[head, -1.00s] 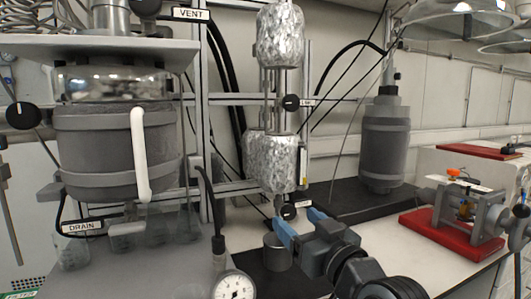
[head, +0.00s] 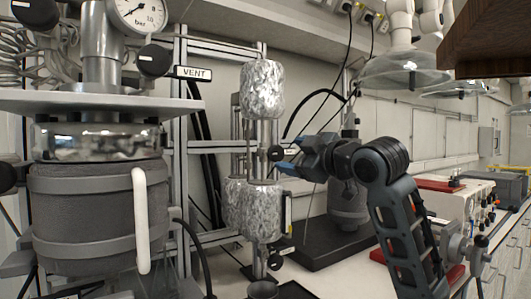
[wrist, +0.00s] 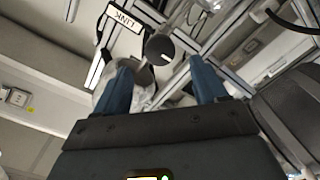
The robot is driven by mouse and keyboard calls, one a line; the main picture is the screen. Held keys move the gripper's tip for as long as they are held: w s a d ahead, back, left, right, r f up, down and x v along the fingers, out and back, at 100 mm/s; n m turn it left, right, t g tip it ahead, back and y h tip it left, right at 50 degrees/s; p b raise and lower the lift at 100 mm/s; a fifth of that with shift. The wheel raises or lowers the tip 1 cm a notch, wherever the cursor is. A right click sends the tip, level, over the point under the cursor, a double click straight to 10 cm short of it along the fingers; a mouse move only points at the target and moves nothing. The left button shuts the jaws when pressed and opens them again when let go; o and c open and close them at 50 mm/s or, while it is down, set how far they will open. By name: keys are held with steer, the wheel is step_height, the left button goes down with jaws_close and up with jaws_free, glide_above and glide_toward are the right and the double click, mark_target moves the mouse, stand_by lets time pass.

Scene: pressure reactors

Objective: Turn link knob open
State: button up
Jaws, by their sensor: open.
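The link knob (head: 276,153) is a round black knob on the thin vertical tubing between two foil-wrapped cylinders in the head view. In the wrist view the knob (wrist: 160,49) has a pale line on its face and sits beside a white LINK label (wrist: 123,33). My gripper (head: 287,156) is open, with blue fingers pointing left at the knob. In the wrist view the fingertips (wrist: 161,63) are spread, with the knob between them in the picture, nearer the left finger. I cannot tell whether they touch it.
The upper foil-wrapped cylinder (head: 262,90) and lower one (head: 262,212) stand above and below the knob. Another black knob (head: 275,262) is lower down. A large grey reactor (head: 85,215) fills the left. A grey vessel (head: 347,205) stands behind my arm.

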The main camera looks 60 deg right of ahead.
mark_target(278, 153)
steer(key=p+x, duration=0.1)
steer(key=x, duration=0.6)
steer(key=shift+w+d+p, duration=0.15)
steer(key=shift+w+p, duration=0.15)
steer(key=shift+p, duration=0.1)
steer(key=c, duration=1)
steer(key=shift+c, duration=0.2)
